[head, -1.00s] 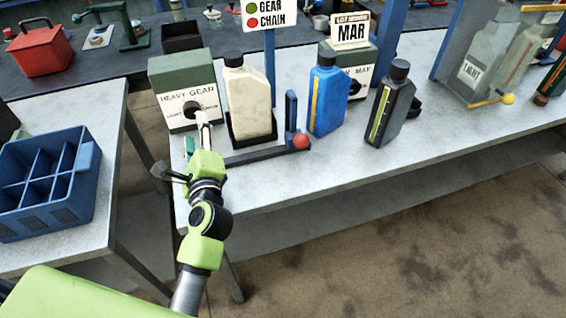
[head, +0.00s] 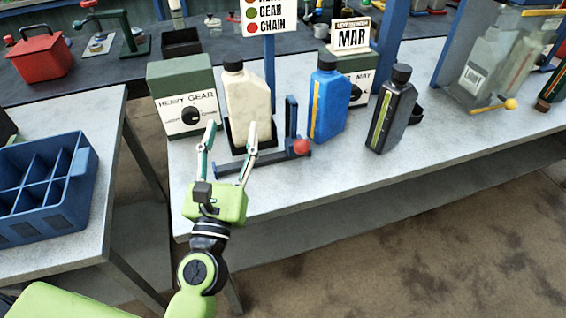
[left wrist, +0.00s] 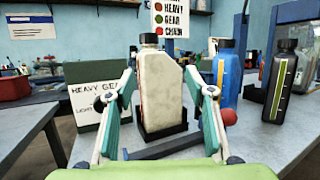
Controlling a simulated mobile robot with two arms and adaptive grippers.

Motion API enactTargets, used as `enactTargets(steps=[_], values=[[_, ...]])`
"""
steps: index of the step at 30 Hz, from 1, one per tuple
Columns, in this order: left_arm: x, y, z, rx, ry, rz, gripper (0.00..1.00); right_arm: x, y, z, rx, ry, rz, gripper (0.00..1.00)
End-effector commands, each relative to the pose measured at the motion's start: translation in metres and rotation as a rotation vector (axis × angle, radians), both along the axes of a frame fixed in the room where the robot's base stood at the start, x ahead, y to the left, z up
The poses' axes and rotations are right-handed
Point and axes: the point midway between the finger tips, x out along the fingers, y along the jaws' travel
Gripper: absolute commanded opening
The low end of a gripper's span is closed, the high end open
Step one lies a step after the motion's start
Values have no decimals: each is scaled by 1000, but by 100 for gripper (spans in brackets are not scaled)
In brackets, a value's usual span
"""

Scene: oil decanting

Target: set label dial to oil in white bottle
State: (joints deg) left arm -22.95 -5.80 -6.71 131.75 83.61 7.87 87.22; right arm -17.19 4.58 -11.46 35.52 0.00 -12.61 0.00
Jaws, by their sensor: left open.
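The label dial (head: 191,115) is a black knob on the white face of a green box marked "HEAVY GEAR" (head: 183,76), at the left of the bench. The white bottle (head: 248,102), cream with a black cap, stands upright in a black holder (head: 266,149) just right of the box. My left gripper (head: 232,131) is open and empty in front of the white bottle, its fingers spread to either side of it. In the left wrist view the gripper (left wrist: 164,90) frames the bottle (left wrist: 161,90), and its left finger partly covers the box face. My right gripper is not in view.
A blue bottle (head: 330,103) and a dark bottle (head: 390,112) stand to the right. A lever with a red ball (head: 301,146) is beside the holder. A second box showing "MAR" (head: 353,62) is behind. A blue crate (head: 82,189) is on the left table. The front bench strip is clear.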

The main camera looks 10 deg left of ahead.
Motion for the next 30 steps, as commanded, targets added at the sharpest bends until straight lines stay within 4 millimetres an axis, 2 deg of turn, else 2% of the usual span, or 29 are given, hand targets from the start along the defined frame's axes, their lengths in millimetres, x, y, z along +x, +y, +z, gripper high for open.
enactTargets(steps=[7, 15, 21, 30], values=[[-7, -49, 0, 417, 9, -83, 49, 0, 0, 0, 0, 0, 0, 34], [-16, -92, -18, 803, 13, -161, 49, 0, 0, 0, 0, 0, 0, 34], [-21, -106, -29, 948, 13, -193, 49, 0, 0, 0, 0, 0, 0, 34], [-22, -109, -31, 977, 13, -200, 49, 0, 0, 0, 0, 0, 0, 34]])
